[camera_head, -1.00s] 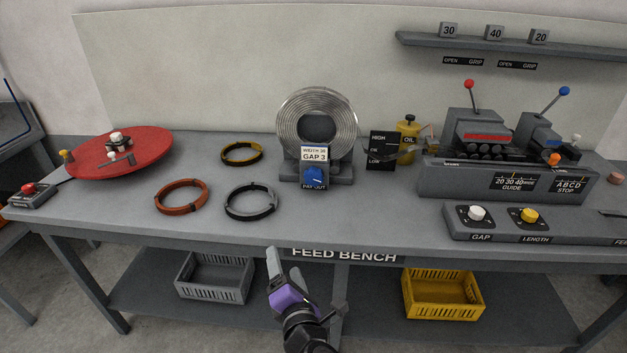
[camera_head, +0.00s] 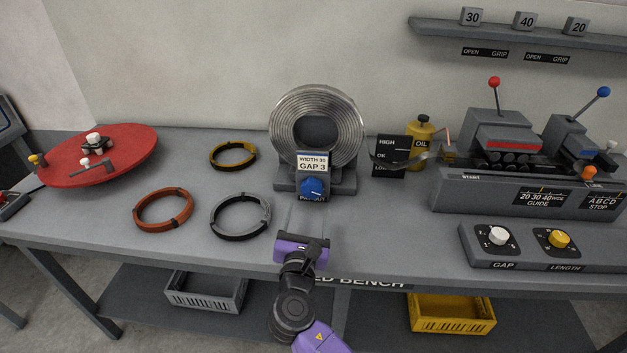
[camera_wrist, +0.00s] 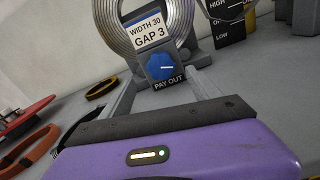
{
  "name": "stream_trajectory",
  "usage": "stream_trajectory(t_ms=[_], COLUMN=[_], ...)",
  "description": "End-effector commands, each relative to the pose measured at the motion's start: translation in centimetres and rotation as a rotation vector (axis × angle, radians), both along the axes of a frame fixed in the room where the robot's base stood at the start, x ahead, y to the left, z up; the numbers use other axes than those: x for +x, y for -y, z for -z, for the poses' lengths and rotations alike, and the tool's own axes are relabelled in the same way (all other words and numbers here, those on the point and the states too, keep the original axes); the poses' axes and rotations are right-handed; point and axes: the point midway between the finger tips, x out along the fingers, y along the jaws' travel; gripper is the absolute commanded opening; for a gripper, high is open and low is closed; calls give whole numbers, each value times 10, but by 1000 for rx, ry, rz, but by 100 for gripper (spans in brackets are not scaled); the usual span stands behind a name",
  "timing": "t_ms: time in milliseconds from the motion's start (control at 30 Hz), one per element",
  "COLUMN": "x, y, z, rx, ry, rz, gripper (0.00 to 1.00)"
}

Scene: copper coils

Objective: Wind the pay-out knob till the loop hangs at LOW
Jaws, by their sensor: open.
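The blue pay-out knob (camera_head: 312,188) is on the front of the stand under the silver strip coil (camera_head: 318,97). It also shows in the wrist view (camera_wrist: 161,66), with a white pointer line. The black level board (camera_head: 390,150) reads HIGH, OK and LOW. In the wrist view the fingers (camera_wrist: 162,92) flank the knob at a distance.
Orange (camera_head: 164,210), grey-black (camera_head: 240,215) and yellow (camera_head: 233,156) coil rings lie left of the stand. A yellow oil can (camera_head: 421,150) is behind the board. The feed machine (camera_head: 530,190) and the GAP and LENGTH panel (camera_head: 520,262) stand right. Bench in front of the stand is clear.

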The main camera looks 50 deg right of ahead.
Motion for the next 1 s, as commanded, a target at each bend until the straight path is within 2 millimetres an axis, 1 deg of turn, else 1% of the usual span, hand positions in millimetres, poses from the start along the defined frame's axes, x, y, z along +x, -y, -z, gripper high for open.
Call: stream_trajectory(t_ms=[133,233,500,600,767,1000], x=[2,8,33,40,47,47], y=[3,11,45,53,61,62], z=[0,0,-1,0,0,1], rx=[-8,-7,-7,-6,-6,-5], ry=[-8,-8,-7,-8,-7,-7], rz=[4,3,5,4,3,2], gripper=[72,72,72,72,72,72])
